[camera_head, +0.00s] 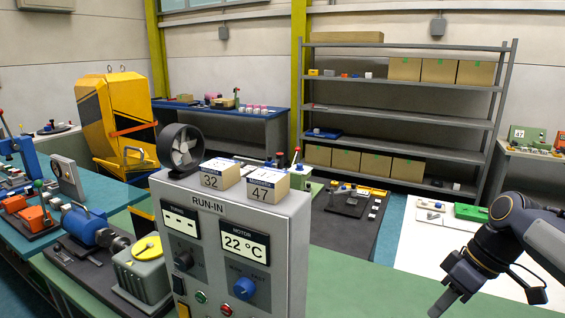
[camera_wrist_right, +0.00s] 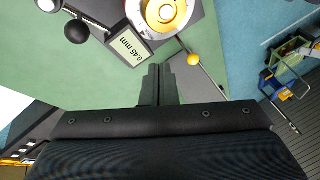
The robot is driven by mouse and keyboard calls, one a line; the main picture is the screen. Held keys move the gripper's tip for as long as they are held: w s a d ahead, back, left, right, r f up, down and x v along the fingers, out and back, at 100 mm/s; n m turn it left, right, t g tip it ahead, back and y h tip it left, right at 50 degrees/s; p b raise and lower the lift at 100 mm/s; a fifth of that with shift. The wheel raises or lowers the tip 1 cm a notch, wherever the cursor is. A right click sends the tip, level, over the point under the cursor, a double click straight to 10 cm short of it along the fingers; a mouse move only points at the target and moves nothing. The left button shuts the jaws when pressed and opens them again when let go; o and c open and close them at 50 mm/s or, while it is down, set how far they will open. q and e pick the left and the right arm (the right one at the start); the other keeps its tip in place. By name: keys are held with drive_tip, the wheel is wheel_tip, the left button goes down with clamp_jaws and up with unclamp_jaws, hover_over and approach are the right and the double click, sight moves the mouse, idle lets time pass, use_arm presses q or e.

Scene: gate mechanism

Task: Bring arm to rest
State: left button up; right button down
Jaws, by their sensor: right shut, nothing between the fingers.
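My right gripper (camera_head: 446,300) shows at the lower right of the head view, on my dark arm that comes in from the right edge. Its fingers point down and to the left, with nothing held. In the right wrist view the gripper (camera_wrist_right: 159,72) is shut, its two fingers together over green surface. My left gripper is in neither view. A grey RUN-IN panel box (camera_head: 209,235) stands in the middle foreground of the head view, apart from my right gripper. It carries a 22 °C display (camera_head: 244,244), a blue knob (camera_head: 244,288) and several small buttons.
A blue motor (camera_head: 88,228) and yellow-topped grey unit (camera_head: 143,274) stand left. A 0.45 mm display (camera_wrist_right: 126,44) shows near the fingers. Green surface (camera_head: 350,285) lies clear.

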drive_tip(key=s+a+f+m+t, duration=0.2)
drive_tip(key=s+a+f+m, duration=0.2)
drive_tip(key=s, duration=0.4)
drive_tip(key=s+a+f+m+t+h, duration=0.1)
drive_tip(key=s+a+f+m+t, duration=0.2)
drive_tip(key=s, duration=0.6)
drive_tip(key=shift+s+a+f+m, duration=0.2)
drive_tip(key=shift+a+f+m, duration=0.45)
drive_tip(key=shift+a+m, duration=0.3)
